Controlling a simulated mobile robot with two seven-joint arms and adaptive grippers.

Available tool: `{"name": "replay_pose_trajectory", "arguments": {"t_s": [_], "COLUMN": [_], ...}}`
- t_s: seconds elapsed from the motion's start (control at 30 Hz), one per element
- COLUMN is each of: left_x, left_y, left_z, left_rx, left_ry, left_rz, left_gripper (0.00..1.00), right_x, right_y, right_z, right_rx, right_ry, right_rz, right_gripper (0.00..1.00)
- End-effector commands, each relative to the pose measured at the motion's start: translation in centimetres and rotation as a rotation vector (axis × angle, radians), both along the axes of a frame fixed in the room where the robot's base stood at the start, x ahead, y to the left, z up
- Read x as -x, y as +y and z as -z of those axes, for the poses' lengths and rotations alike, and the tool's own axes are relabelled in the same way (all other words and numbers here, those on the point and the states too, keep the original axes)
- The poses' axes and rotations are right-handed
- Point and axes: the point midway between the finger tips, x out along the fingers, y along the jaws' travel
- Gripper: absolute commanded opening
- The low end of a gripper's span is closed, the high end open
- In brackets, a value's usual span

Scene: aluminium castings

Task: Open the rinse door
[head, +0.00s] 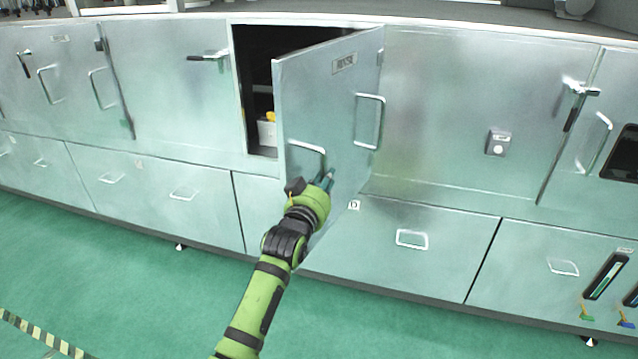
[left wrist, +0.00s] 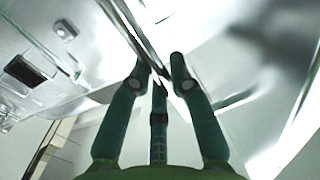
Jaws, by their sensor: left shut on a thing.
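The rinse door (head: 322,95), a silvery metal panel with a small label near its top, stands partly open. It swings out from its right edge, and its free left edge is toward me. A bar handle (head: 305,146) sits low near that free edge. My left gripper (head: 326,181) is at this handle and shut on it; the fingers hide part of the bar. In the left wrist view the green fingers (left wrist: 161,82) close around a thin shiny bar. My right gripper is not in view.
Behind the door is a dark compartment (head: 252,95) with a white container (head: 267,133) and something yellow in it. A second handle (head: 369,121) is on the door's right part. Closed doors and drawers flank it. The green floor (head: 130,270) in front is clear.

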Motion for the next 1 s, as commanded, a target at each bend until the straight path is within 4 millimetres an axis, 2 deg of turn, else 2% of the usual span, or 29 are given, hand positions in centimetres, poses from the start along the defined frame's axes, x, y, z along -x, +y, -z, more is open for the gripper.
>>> {"name": "replay_pose_trajectory", "arguments": {"t_s": [0.03,0.4,0.43,0.47,0.5,0.83,1.0], "left_x": [-0.1,-0.1,-0.1,-0.1,-0.1,0.0,1.0], "left_y": [-0.2,-0.2,-0.2,-0.2,-0.2,-0.1,0.3], "left_z": [-1.0,-1.1,-1.1,-1.1,-1.0,-0.5,-0.3], "left_rx": [0.004,0.005,0.005,0.005,0.005,0.002,0.002], "left_ry": [-0.021,-0.023,-0.023,-0.023,-0.02,-0.01,-0.008], "left_rz": [0.002,0.001,0.001,0.001,0.001,0.0,0.0], "left_gripper": [0.0,0.0,0.29,0.41,0.46,0.46,0.46], "right_x": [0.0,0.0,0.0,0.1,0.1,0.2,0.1], "right_y": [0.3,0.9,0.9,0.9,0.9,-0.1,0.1], "right_z": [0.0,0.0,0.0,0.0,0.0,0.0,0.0], "right_rx": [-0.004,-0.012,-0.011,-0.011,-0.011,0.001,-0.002], "right_ry": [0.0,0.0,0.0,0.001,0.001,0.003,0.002], "right_rz": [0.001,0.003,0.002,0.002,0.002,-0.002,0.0], "right_gripper": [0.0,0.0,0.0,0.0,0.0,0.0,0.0]}}
